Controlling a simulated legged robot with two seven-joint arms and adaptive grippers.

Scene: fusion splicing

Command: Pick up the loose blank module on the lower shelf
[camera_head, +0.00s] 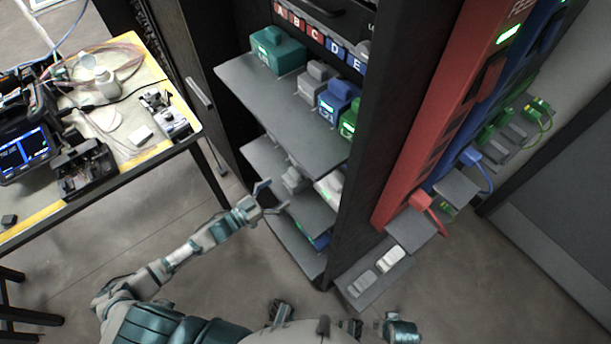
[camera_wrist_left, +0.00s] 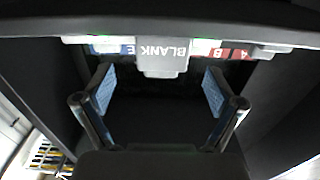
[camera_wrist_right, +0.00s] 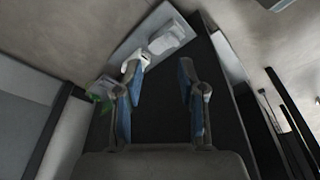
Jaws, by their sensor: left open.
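The grey blank module (camera_head: 293,181) sits on the lower shelf (camera_head: 262,156) of the dark rack, beside a white module (camera_head: 329,188). In the left wrist view the module, lettered BLANK (camera_wrist_left: 163,55), shows at the shelf edge, in line with the gap between my fingers and beyond them. My left gripper (camera_head: 264,199) is open and empty in front of that shelf, apart from the module; its blue-padded fingers show in the left wrist view (camera_wrist_left: 158,95). My right gripper (camera_wrist_right: 160,95) is open and empty, with a low shelf beyond it.
The upper shelf (camera_head: 270,100) carries a teal box (camera_head: 277,50) and grey, blue and green modules above the left hand. A dark post stands right of the shelves. A low grey ledge (camera_head: 355,298) holds two modules. A cluttered workbench (camera_head: 120,170) is at left; open floor lies between.

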